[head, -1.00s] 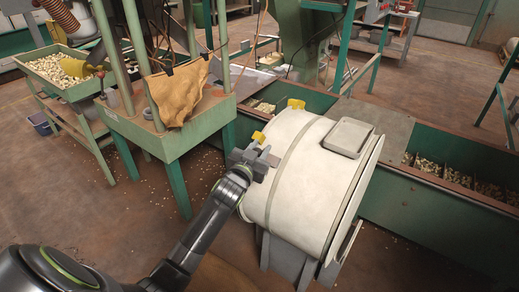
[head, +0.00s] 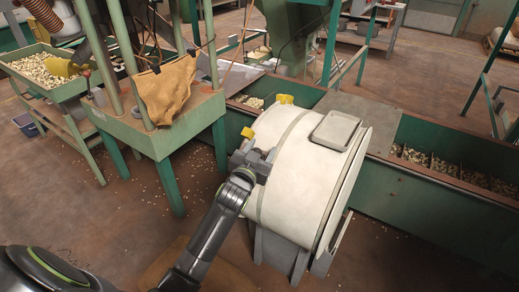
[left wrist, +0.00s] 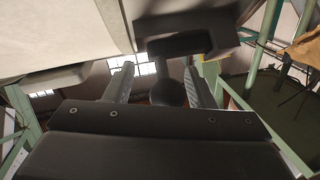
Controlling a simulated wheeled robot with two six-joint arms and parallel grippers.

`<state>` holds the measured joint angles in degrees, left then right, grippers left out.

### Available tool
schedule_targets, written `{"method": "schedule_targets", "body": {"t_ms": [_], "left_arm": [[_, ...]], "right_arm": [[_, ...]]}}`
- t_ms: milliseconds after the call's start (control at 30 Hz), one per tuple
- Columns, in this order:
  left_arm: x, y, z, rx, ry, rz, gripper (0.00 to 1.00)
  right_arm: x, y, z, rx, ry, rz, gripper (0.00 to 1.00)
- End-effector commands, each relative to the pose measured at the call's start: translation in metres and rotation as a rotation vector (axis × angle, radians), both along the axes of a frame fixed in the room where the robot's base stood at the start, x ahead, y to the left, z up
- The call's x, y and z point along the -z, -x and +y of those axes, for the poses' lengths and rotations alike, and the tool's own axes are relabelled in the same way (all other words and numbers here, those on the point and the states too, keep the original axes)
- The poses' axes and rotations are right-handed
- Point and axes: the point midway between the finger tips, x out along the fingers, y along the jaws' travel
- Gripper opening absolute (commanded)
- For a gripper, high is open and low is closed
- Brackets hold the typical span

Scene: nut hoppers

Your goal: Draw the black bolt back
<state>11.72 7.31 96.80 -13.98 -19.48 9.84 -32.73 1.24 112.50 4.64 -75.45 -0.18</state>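The black bolt (left wrist: 168,93) shows in the left wrist view as a dark stem with a round knob. It hangs beneath a dark bracket (left wrist: 185,44). My left gripper (left wrist: 160,70) is open, with one finger on each side of the knob in that view. The right-hand finger looks very close to the knob; I cannot tell if they touch. In the head view my left gripper (head: 259,160) is at the left side of the white drum (head: 290,180), and the bolt is hidden there. My right gripper is not in view.
Yellow tabs (head: 284,99) stick out on the drum's left side and top. A green trough (head: 440,200) with nuts runs behind it. A green stand (head: 180,135) with a brown cloth (head: 166,92) stands to the left. The floor in front is mostly clear.

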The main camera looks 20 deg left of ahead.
Motion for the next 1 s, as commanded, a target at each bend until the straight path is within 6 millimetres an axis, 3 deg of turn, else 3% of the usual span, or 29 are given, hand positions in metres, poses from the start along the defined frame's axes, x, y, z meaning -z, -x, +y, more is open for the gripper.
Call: {"method": "schedule_targets", "body": {"t_ms": [367, 1000], "left_arm": [[-0.001, 0.008, 0.0, 0.0, -0.002, 0.0, 0.5], [-0.001, 0.128, -0.007, 0.0, 0.0, 0.002, 0.5]], "right_arm": [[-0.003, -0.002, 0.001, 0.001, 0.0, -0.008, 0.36], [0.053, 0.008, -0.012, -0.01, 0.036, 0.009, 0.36]]}}
